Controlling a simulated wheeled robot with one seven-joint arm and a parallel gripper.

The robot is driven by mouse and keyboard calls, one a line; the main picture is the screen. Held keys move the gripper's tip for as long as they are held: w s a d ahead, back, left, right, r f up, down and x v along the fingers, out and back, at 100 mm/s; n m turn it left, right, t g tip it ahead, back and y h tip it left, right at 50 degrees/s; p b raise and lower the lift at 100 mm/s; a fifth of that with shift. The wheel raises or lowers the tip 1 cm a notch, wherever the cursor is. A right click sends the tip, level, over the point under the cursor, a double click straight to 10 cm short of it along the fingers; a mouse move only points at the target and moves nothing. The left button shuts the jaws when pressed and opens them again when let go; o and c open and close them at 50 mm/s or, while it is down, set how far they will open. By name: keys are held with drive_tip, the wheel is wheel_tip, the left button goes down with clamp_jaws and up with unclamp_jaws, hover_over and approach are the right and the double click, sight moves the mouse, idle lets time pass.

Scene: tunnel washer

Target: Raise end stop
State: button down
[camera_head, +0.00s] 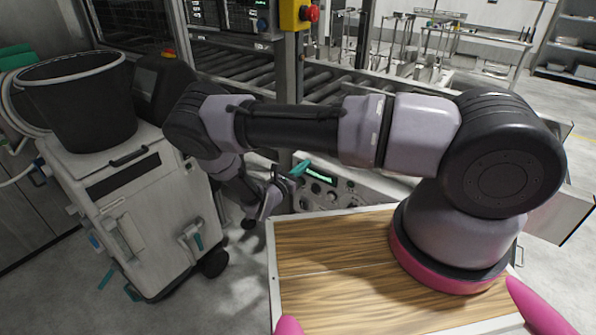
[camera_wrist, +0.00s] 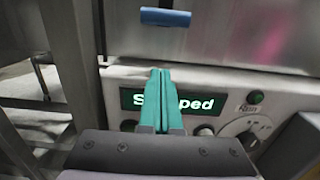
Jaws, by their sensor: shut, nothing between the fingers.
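My gripper (camera_wrist: 161,75) has teal fingers pressed together and empty, in the middle of the wrist view. In the head view my gripper (camera_head: 301,167) is beyond the wooden top, in front of a control panel (camera_head: 345,196). In the wrist view the panel (camera_wrist: 285,90) has a dark display (camera_wrist: 205,103) reading "Stopped", partly hidden by my fingers. A blue cylindrical handle (camera_wrist: 165,17) sits on grey metal above the panel, apart from my fingertips. I cannot tell whether this handle belongs to the end stop.
A roller conveyor (camera_head: 245,72) runs behind the panel. A yellow box with a red button (camera_head: 298,14) is on a post. A white cart (camera_head: 130,190) carrying a black bin (camera_head: 80,105) stands at left. A round dial (camera_wrist: 247,135) and green button (camera_wrist: 256,97) are right of the display.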

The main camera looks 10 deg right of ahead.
drive_tip(key=x, duration=0.4)
drive_tip(key=shift+s, duration=0.1)
wheel_tip(320, 180, up, 2)
drive_tip(key=shift+r, duration=0.25)
drive_tip(key=shift+w+d+r, duration=0.2)
drive_tip(key=shift+w+r, duration=0.1)
drive_tip(key=shift+r, duration=0.4)
drive_tip(key=shift+r, duration=0.1)
wheel_tip(320, 180, up, 6)
hover_over(311, 167)
wheel_tip(311, 167, down, 4)
drive_tip(key=v, duration=1)
drive_tip(key=shift+a, duration=0.15)
